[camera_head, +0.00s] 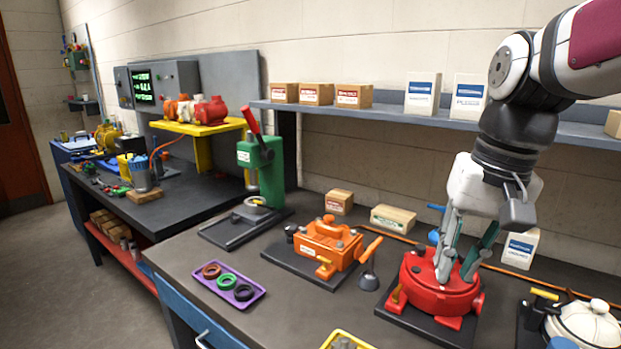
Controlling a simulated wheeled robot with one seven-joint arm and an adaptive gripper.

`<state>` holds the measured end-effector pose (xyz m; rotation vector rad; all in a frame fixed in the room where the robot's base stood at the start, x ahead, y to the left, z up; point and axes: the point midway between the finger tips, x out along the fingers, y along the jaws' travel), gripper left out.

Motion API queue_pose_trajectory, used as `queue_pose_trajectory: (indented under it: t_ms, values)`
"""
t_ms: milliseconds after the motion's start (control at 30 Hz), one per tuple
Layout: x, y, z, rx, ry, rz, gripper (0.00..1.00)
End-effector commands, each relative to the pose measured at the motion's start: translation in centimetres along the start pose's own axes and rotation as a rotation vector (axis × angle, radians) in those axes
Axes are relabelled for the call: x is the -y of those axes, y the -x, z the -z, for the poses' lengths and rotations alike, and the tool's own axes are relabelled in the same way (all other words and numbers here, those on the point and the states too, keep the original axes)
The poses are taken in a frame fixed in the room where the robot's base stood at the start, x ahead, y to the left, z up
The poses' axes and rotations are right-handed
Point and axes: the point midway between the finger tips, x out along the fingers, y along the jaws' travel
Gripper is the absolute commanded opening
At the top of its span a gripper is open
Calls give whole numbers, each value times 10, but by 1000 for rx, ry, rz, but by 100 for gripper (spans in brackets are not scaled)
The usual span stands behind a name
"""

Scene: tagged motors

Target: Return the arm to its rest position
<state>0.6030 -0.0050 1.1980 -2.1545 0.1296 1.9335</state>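My gripper (455,276) points down over the red round fixture (428,291) on the right half of the near bench. Its two grey fingers stand apart, with a gap between the tips. The tips overlap the top of the red fixture in this view, and I cannot tell whether they touch it. I see no loose part held between the fingers. My arm comes in from the upper right and bends down at the wrist.
An orange fixture (325,247) stands left of the red one, and a white domed pot (585,323) stands to its right. A shelf (390,117) with boxes runs behind the arm. A purple tray (236,291) with rings lies at front left. A green press (262,170) stands farther back.

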Motion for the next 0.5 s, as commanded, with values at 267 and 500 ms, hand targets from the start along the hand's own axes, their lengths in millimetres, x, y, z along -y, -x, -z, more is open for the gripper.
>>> queue_pose_trajectory:
  t_ms: [267, 500]
  values:
    - [-18, -8, -85, -156, 149, -42, 19]
    - [-31, -27, -126, -242, 235, -67, 19]
